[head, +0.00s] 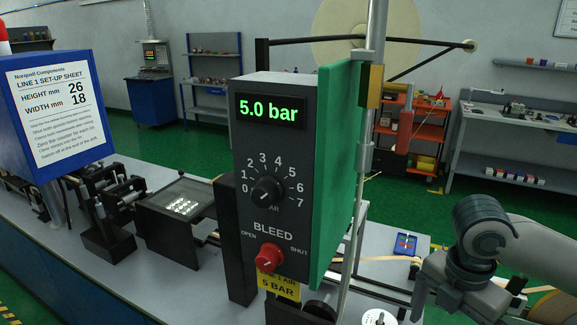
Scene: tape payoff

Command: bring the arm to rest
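My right arm comes in from the right edge, beyond the green panel. Its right gripper (420,300) hangs low beside a tan tape strip (385,259). I cannot make out its fingertips or anything between them. My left gripper is not in view. A dark control box (240,150) stands upright in the middle, its green display (268,110) reading 5.0 bar. Below the display is a black dial knob (267,190) on a 0 to 7 scale. A red bleed knob (268,257) sits between OPEN and SHUT; its exact setting is unclear. No gripper touches the box.
A green panel (333,160) and a metal post (375,40) rise beside the box. A blue box with a set-up sheet (58,110) stands at the left. Rollers (105,200) and a dark tray (178,205) occupy the grey bench (130,275). A small blue tray (405,243) lies behind.

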